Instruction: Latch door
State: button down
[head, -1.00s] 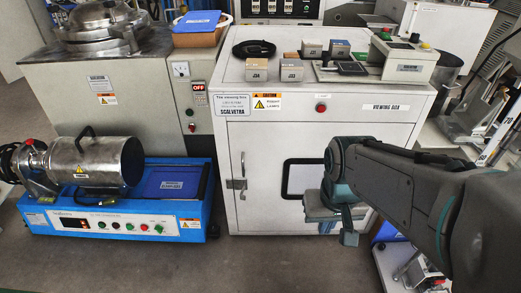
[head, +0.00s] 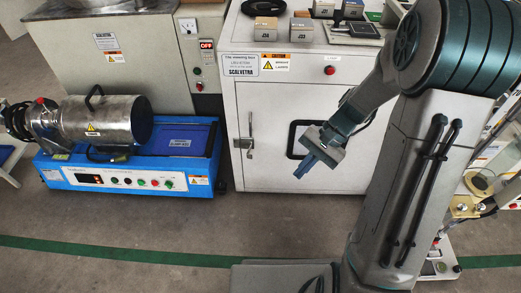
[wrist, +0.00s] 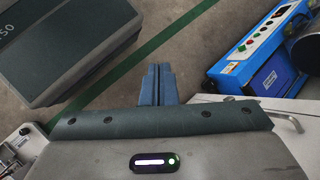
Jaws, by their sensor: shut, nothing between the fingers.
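The white viewing box (head: 330,72) has a door (head: 265,110) that looks flush with its front; I cannot tell whether it is fully closed. A metal latch handle (head: 249,138) sits at the door's left edge, with its lever hanging near a small bracket. What looks like this handle also shows at the right in the wrist view (wrist: 288,118). My gripper (head: 303,172) is shut and empty, in front of the door's dark-framed window (head: 297,138), right of and lower than the handle, apart from it. Its blue fingers show together in the wrist view (wrist: 159,78).
A blue machine (head: 125,175) with a metal drum (head: 105,122) stands left of the box. Several small blocks (head: 267,28) rest on the box top. Bare grey floor (head: 150,222) with a green line lies in front.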

jog(key=w+d+f+m+t+y+p, duration=0.1)
jog(key=w+f+m+t+y, duration=0.3)
jog(key=f, duration=0.5)
jog(key=w+d+f+m+t+y+p, duration=0.1)
jog(key=w+f+m+t+y, duration=0.3)
jog(key=m, duration=0.7)
jog(key=w+f+y+p, duration=0.1)
jog(key=w+f+y, duration=0.1)
jog(key=w+f, duration=0.2)
jog(key=shift+w+d+f+t+y+p, duration=0.2)
jog(key=shift+d+f+t+y+p, duration=0.1)
jog(key=shift+f+t+p, duration=0.1)
jog(key=shift+a, duration=0.15)
jog(key=b+x, duration=0.4)
jog(key=x, duration=0.9)
jog(key=shift+w+a, duration=0.15)
jog(key=shift+a, duration=0.25)
jog(key=shift+r+t, duration=0.15)
jog(key=shift+t, duration=0.15)
